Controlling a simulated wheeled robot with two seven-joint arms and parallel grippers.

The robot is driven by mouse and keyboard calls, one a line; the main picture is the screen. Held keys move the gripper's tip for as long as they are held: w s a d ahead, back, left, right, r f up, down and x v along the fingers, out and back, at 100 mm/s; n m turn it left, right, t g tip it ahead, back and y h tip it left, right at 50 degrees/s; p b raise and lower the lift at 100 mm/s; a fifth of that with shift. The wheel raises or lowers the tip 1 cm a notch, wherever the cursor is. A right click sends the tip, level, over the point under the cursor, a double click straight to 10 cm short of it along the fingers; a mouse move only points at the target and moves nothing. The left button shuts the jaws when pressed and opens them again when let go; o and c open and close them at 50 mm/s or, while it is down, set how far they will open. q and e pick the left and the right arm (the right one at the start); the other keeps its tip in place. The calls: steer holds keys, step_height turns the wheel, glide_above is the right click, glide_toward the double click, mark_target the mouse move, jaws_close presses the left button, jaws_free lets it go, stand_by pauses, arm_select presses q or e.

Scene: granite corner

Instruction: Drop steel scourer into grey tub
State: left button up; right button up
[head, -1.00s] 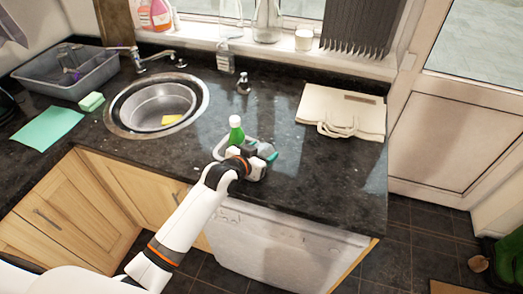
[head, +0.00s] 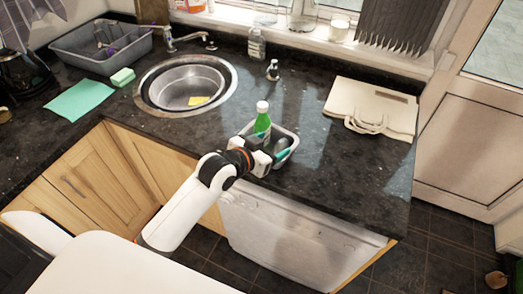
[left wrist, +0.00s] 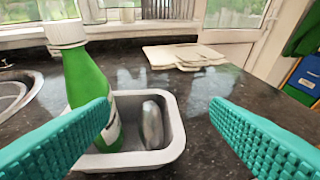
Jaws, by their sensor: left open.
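A small light-grey tub (head: 294,134) stands near the front edge of the dark counter. Its front rim shows in the left wrist view (left wrist: 140,160). A silvery oval thing, which looks like the steel scourer (left wrist: 152,125), lies inside it at the right. A green bottle (left wrist: 84,75) with a white cap stands upright at the tub's left side, seemingly in it. My left gripper (head: 268,152) is at the near side of the tub. Its teal fingers are wide apart with nothing between them in the left wrist view (left wrist: 160,108). My right gripper is not in view.
A round sink (head: 150,105) with a yellow sponge lies to the left. A larger grey basin (head: 85,62), a green sponge (head: 122,77) and a green cloth (head: 78,101) are further left. Counter between tub and board is clear.

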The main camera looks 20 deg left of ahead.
arm_select(q)
steer(key=shift+v, duration=1.9)
steer(key=s+f+g+y, duration=0.1)
steer(key=s+f+g, duration=0.25)
steer(key=s, duration=0.35)
steer(key=s+a+f+n+g+y, duration=0.1)
steer(key=s+f+g, duration=0.25)
steer(key=s, duration=0.45)
steer(key=s+f+g+y, duration=0.2)
steer(key=s+f, duration=0.2)
steer(key=s, duration=0.3)
step_height(320, 180, down, 28)
steer(key=s+g+b, duration=0.2)
steer(key=b, duration=0.1)
steer(key=s+a+f+g+b, duration=0.1)
steer(key=s+a+f, duration=0.2)
steer(key=s+f, duration=1.3)
step_height(320, 180, down, 2)
steer(key=shift+s+f+b, duration=0.15)
steer(key=shift+s+b, duration=0.1)
steer(key=shift+b, duration=0.05)
